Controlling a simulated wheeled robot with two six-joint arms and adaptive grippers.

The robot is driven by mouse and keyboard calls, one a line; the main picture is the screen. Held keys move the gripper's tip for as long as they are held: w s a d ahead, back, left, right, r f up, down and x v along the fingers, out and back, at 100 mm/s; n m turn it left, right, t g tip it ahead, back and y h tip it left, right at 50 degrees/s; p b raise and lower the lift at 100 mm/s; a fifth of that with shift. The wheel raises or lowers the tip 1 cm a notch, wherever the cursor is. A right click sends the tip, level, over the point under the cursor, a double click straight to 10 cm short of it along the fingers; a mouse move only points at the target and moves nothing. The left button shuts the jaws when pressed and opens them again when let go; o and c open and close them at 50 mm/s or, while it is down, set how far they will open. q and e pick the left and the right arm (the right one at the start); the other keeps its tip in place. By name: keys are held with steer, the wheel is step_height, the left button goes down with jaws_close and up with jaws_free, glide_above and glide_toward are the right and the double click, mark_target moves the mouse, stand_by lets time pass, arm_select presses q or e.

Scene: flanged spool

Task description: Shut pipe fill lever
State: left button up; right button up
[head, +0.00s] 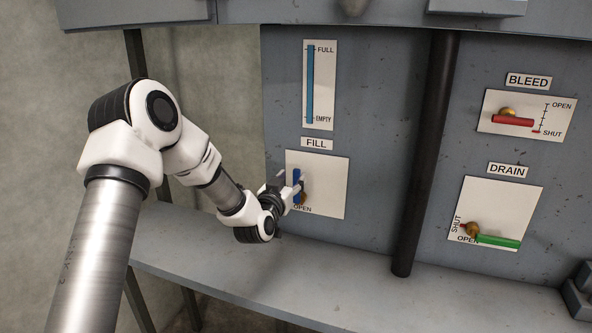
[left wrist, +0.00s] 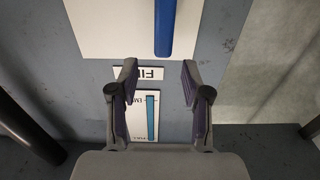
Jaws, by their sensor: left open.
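The blue fill lever (head: 296,185) stands roughly upright on the white plate (head: 330,185) under the FILL label. The word OPEN shows at the plate's bottom; any SHUT mark is hidden or out of sight. Whether a finger touches the lever cannot be told. My right gripper is not in view.
A FULL–EMPTY gauge (head: 310,85) with a blue column is above the lever. A dark vertical pipe (head: 425,160) separates the red bleed lever (head: 513,121) and green drain lever (head: 497,241) on the right. A grey ledge (head: 220,255) runs below the panel.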

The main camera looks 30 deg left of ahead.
mark_target(296, 174)
arm_select(q)
steer(key=w, duration=0.2)
steer(key=w+a+f, duration=0.1)
steer(key=w, duration=0.1)
steer(key=w+a, duration=0.1)
steer(key=shift+w+f+p, duration=0.3)
steer(key=shift+w+p, duration=0.05)
steer(key=shift+w, duration=0.05)
steer(key=shift+s+d+r, duration=0.25)
steer(key=shift+s+r, duration=0.1)
steer(key=shift+r, duration=0.15)
steer(key=c, duration=0.5)
jaws_close()
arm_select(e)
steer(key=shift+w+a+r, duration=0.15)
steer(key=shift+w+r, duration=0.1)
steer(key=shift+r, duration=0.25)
